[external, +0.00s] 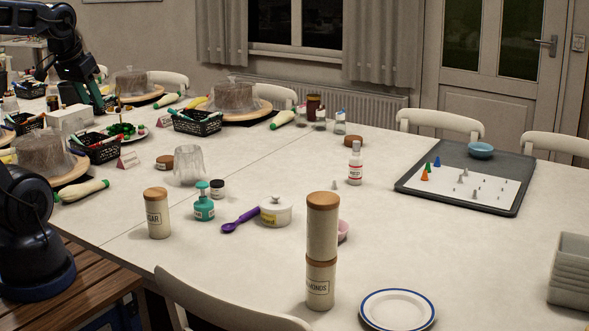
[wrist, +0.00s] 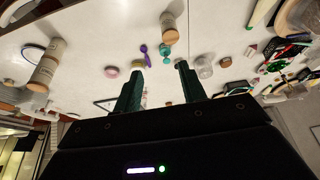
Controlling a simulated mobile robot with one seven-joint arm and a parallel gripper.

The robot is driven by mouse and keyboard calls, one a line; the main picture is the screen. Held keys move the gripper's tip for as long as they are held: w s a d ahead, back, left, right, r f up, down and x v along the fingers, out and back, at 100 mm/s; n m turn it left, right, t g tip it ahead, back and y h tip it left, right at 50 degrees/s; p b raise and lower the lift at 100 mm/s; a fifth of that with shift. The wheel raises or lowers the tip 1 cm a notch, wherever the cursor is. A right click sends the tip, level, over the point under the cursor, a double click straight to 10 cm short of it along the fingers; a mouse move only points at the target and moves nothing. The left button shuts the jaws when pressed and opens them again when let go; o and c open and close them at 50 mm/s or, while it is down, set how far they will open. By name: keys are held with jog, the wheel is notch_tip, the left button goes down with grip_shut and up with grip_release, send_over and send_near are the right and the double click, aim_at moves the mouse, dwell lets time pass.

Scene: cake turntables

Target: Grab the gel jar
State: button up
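No label that I can read says gel. A small dark-lidded jar with a pale label (external: 217,189) stands on the table behind the teal pump bottle (external: 204,203). Small clear jars with coloured lids (external: 340,122) stand further back, by a dark red jar (external: 313,106); their labels are too small to read. My gripper (external: 92,98) is at the upper left, above the table's far left part and well away from these jars. In the wrist view its green fingers (wrist: 160,68) are spread apart with nothing held between them. I cannot make out the dark-lidded jar there.
A sugar canister (external: 158,214), an upturned clear cup (external: 189,165), a purple spoon (external: 240,220) and a white lidded pot (external: 275,212) stand near the dark-lidded jar. Stacked almond canisters (external: 322,255) rise at the front. Black baskets (external: 197,123) and covered cakes crowd the left.

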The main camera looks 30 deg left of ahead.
jog(key=o, duration=0.5)
jog(key=shift+o, duration=0.2)
jog(key=n+g+h, duration=0.2)
jog(key=n+g, duration=0.2)
jog(key=n, duration=1.5)
send_over(217, 182)
jog(key=a, duration=0.2)
jog(key=f, duration=3.3)
jog(key=shift+s+d, duration=0.1)
jog(key=shift+d, duration=0.1)
jog(key=shift+f, duration=0.5)
jog(key=shift+d+f, duration=0.3)
jog(key=shift+f, duration=1.35)
jog(key=shift+d+f, duration=0.3)
jog(key=shift+f, duration=1.4)
jog(key=shift+d+f, duration=0.3)
jog(key=shift+f, duration=1.35)
